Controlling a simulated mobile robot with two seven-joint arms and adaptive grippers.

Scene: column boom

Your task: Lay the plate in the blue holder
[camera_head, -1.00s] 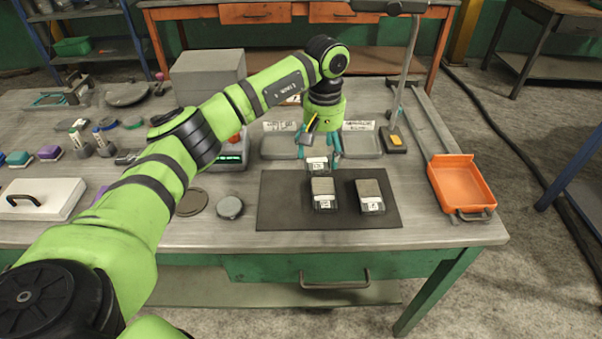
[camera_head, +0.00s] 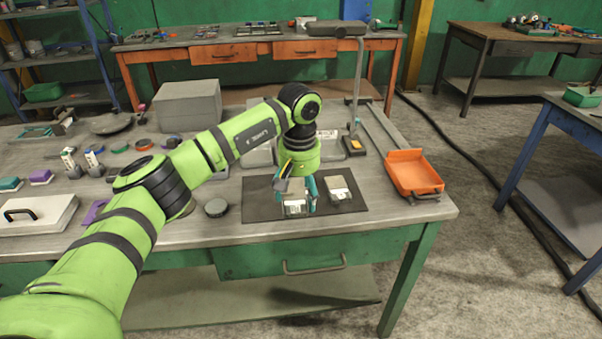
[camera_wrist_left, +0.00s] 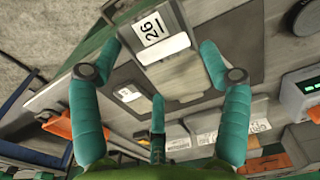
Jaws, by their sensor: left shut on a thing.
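My left gripper (camera_head: 295,199) has teal fingers and is over the left part of the dark mat. It is shut on a grey, block-like plate (camera_head: 295,208) with a white label on its front. In the left wrist view the plate (camera_wrist_left: 135,75) shows between the fingers (camera_wrist_left: 158,50), near a label marked 26. A similar grey labelled piece (camera_head: 340,188) stands on the mat just to the right. I cannot clearly pick out a blue holder; the fingers and plate hide what is beneath them. Whether the plate touches anything below is unclear. My right gripper is not in view.
The dark mat (camera_head: 257,208) lies near the bench's front edge. An orange tray (camera_head: 414,172) is at the right, with a lamp stand (camera_head: 356,100) behind the mat. A round grey tin (camera_head: 215,207) and a white case (camera_head: 38,214) are to the left.

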